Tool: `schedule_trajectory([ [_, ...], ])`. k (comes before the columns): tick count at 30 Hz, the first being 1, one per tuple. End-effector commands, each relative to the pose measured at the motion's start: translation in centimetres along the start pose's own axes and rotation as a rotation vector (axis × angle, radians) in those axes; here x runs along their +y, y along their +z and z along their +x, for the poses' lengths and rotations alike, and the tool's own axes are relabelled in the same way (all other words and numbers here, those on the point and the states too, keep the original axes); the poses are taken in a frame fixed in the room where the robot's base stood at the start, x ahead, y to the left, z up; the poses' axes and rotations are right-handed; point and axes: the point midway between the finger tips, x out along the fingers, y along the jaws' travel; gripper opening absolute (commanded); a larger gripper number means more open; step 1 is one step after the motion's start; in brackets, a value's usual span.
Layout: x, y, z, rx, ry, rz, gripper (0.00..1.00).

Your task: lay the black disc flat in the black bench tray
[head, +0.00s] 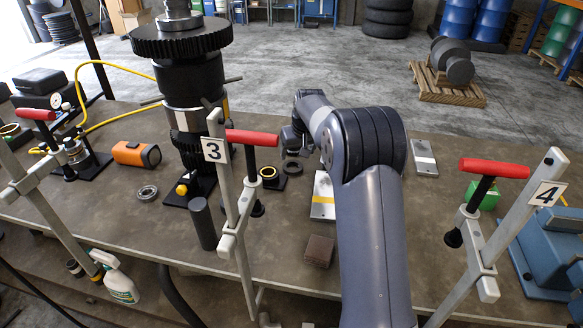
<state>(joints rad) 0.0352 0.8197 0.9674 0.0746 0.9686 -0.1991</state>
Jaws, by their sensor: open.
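My arm reaches away over the bench, and my gripper (293,150) points down near the middle of it, small and partly hidden by my own wrist. It is open, with nothing visible between the jaws. A dark, round, flat piece (291,168) lies on the bench just below the gripper; it may be the black disc, but it is too small to be sure. Left of it is a low black holder (270,184) with a yellow-rimmed ring in it. I cannot tell whether this is the black bench tray.
A tall black gear stack (188,75) stands left of the gripper. Clamps with red handles (252,138) (494,168) rise at the front edge. A silver plate with a yellow stripe (323,197) and a brown block (319,251) lie near my arm.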

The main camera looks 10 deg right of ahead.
Motion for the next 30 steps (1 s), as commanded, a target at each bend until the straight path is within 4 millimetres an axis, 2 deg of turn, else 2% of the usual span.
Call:
schedule_trajectory([
  [3, -0.1, 0.0, 1.6, -0.002, -0.001, 0.001, 0.72],
  [11, -0.2, -0.1, 3.4, -0.001, -0.002, 0.002, 0.72],
  [18, -0.4, -0.1, 6.6, -0.001, -0.002, 0.003, 0.72],
  [21, -0.4, 0.0, 7.4, -0.001, -0.002, 0.003, 0.72],
  [30, -0.4, 0.0, 7.7, 0.001, -0.002, 0.003, 0.71],
])
